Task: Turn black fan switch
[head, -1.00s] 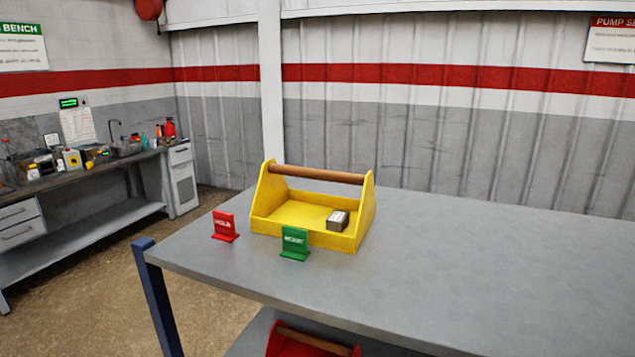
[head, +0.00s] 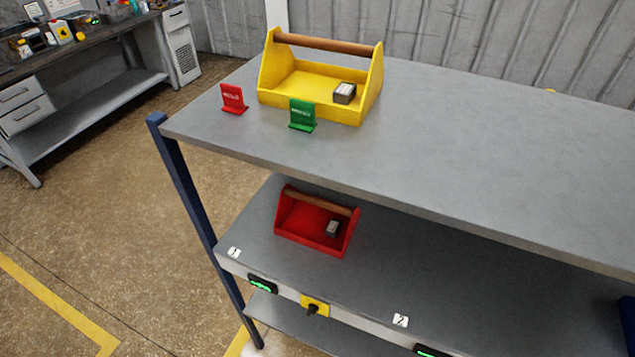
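A small black rotary switch (head: 312,310) on a yellow plate (head: 322,302) sits on the front edge of the middle shelf, low in the head view. It lies to the right of a small black display with green digits (head: 262,284). Whether this is the fan switch cannot be read, and its turned position is too small to tell. Neither of my grippers shows in the view.
The grey rack's top (head: 450,130) holds a yellow toolbox (head: 310,103), a red sign (head: 233,98) and a green sign (head: 302,114). A red toolbox (head: 290,230) stands on the middle shelf (head: 420,280). A blue post (head: 185,190) marks the rack's left corner. Open floor lies left.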

